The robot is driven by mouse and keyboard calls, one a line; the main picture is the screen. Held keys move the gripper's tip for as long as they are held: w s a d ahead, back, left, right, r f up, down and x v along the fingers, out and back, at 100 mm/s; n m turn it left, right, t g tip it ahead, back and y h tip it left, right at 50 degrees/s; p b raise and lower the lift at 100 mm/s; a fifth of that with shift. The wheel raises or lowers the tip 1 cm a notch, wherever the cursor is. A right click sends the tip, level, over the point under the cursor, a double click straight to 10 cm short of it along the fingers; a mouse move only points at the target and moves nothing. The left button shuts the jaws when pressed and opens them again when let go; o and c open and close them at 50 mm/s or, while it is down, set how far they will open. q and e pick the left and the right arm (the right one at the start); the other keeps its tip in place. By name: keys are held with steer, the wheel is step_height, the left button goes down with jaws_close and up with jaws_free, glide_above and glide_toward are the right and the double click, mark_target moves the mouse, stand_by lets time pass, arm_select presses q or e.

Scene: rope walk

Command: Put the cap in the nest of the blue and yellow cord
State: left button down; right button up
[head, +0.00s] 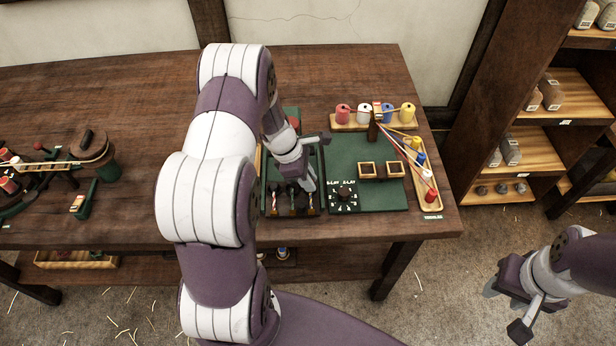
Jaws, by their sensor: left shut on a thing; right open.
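My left gripper (308,182) is low over the right side of a dark tray (264,206) on the bench. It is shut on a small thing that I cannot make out. Several small dark pieces with striped cord stand in this tray. On the green board (380,200) to the right are two square wooden nests, a left one (367,170) and a right one (395,170). I cannot tell which cords belong to which nest. No cap shows clearly. My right gripper (510,308) is open and empty, off the bench at lower right.
Red, white, blue and yellow spools stand on a wooden rack (350,126) behind the board. Cords run from a post to bobbins in a wooden tray (433,205) at the right edge. A dial (344,196) sits on the board. Rope tools (95,150) occupy the left bench.

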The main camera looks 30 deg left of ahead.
arm_select(q)
steer(key=shift+f, duration=0.25)
steer(key=c, duration=1)
jaws_free()
steer(key=shift+c, duration=0.2)
steer(key=shift+r, duration=0.1)
